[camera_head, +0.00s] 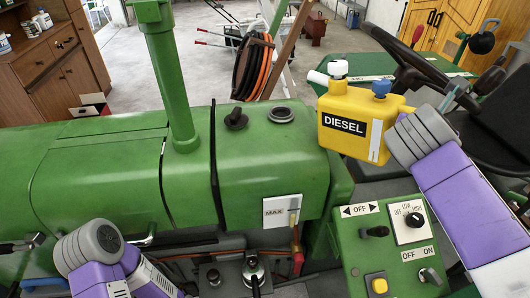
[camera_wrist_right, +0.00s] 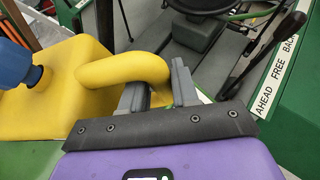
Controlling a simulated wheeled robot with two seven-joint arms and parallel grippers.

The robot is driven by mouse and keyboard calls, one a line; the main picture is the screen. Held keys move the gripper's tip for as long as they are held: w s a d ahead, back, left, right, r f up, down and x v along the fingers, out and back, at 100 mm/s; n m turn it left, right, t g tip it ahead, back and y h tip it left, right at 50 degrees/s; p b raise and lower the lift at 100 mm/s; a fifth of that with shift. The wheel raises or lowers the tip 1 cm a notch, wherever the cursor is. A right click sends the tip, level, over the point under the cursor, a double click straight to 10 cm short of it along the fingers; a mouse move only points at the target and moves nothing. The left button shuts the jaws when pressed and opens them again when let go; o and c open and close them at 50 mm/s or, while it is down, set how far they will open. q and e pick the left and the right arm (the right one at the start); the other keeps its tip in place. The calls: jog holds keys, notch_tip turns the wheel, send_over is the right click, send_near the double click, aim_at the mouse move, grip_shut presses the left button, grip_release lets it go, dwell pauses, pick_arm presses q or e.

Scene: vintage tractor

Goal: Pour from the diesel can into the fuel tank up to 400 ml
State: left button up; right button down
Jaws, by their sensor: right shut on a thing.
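The yellow diesel can (camera_head: 357,112) hangs upright at the right end of the green tank hood, with a white cap and a pale spout facing left and a blue cap (camera_head: 381,88) on top. My right gripper (camera_wrist_right: 158,92) is shut on the can's curved yellow handle (camera_wrist_right: 125,68); my wrist hides the fingers in the head view. The fuel tank (camera_head: 262,160) has an open round filler (camera_head: 281,115), left of the can and apart from the spout. A black cap (camera_head: 235,118) sits beside it. The MAX gauge (camera_head: 282,211) is on its side. My left wrist shows at lower left; its fingers are hidden.
A green exhaust pipe (camera_head: 170,75) stands upright on the hood left of the filler. A control box (camera_head: 395,245) with switches is below the can. The steering wheel (camera_head: 408,55) is behind my right arm. A hose reel (camera_head: 253,67) stands behind the tank.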

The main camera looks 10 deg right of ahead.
aim_at(402, 110)
jog(key=shift+w+a+f, duration=0.1)
jog(key=shift+w+a, duration=0.3)
jog(key=shift+a, duration=0.05)
jog(key=shift+w+a, duration=0.35)
jog(key=shift+a, duration=0.05)
jog(key=shift+w+a, duration=0.35)
jog(key=shift+a, duration=0.05)
jog(key=shift+w+a+f+p, duration=0.1)
jog(key=shift+w+a+p, duration=0.25)
jog(key=shift+w+a, duration=0.35)
jog(key=shift+a, duration=0.1)
dwell(0.4)
jog(key=shift+r+p, duration=0.55)
jog(key=shift+p, duration=0.3)
jog(key=shift+n+g+h, duration=0.4)
jog(key=shift+n, duration=0.3)
jog(key=shift+w+r+p, duration=0.1)
jog(key=shift+r+p, duration=1.95)
jog(key=shift+p, duration=0.85)
jog(key=shift+r, duration=0.15)
